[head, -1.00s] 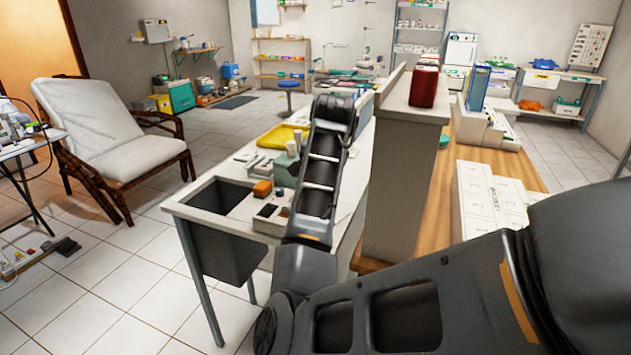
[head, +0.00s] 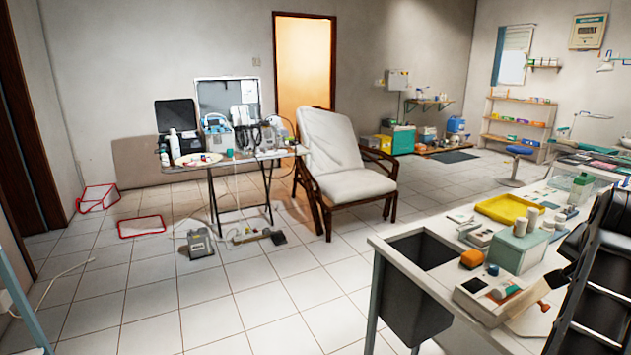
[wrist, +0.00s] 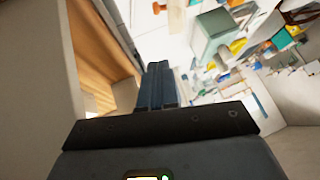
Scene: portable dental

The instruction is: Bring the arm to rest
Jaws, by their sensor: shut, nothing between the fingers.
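My gripper (wrist: 160,85) shows in the wrist view with its two dark fingers together and nothing between them. A black link of my arm runs up the right edge of the head view, over the white counter (head: 400,262); my gripper is not visible there. In the wrist view the fingers are in front of the cluttered counter, seen at a steep tilt. A grey-green box (wrist: 212,33) is up and right of the fingertips. I cannot tell how far they are from it.
The counter carries a yellow tray (head: 508,208), a green box (head: 516,249) and small containers. A dark bin (head: 418,300) hangs at its near end. A reclining chair (head: 345,170) and a folding table (head: 235,160) stand beyond.

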